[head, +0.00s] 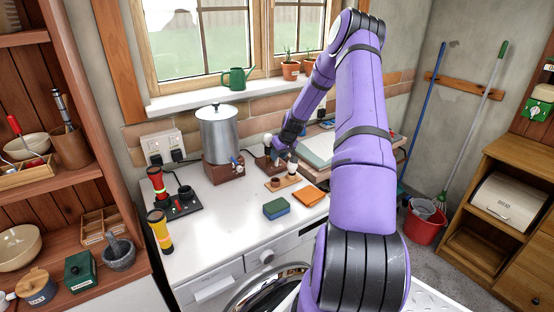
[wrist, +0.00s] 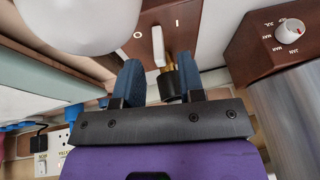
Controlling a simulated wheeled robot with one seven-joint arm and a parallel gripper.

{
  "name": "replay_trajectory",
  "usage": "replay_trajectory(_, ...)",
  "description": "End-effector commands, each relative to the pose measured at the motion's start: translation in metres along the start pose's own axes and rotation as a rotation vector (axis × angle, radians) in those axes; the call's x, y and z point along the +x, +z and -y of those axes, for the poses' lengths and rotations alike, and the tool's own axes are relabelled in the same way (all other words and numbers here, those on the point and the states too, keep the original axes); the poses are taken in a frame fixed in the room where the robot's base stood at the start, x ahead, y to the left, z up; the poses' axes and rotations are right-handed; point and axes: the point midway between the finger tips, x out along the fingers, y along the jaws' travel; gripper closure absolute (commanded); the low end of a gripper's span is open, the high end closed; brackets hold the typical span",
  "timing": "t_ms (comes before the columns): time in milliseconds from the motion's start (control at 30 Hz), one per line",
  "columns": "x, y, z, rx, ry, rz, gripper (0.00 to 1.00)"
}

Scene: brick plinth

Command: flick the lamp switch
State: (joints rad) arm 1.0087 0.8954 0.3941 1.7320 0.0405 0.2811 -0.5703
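The lamp is a brown wooden box (head: 264,163) with a white round bulb (head: 268,139), on the white counter in the head view. In the wrist view the bulb (wrist: 80,18) fills the upper left. The box face (wrist: 186,22) carries a pale lever switch (wrist: 157,46) between an O mark and an I mark. My gripper (wrist: 158,72) is open, its two blue fingers apart, with the lever showing in the gap between them. I cannot tell whether a finger touches it. A brass-coloured part shows beside the right finger. In the head view my gripper (head: 280,158) partly hides the box.
A metal urn (head: 219,130) on a brown base with a month dial (wrist: 289,31) stands close to the left of the lamp. A small wooden tray with cups (head: 284,183), a sponge (head: 276,208) and an orange cloth (head: 309,196) lie in front.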

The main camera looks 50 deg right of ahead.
Motion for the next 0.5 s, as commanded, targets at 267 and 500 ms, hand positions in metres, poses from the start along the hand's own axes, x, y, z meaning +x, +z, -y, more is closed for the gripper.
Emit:
replay_trajectory(267,-0.054,0.000,-0.001,0.000,0.001,0.000,0.64)
replay_trajectory(500,-0.078,0.001,0.000,0.000,-0.001,0.002,0.64)
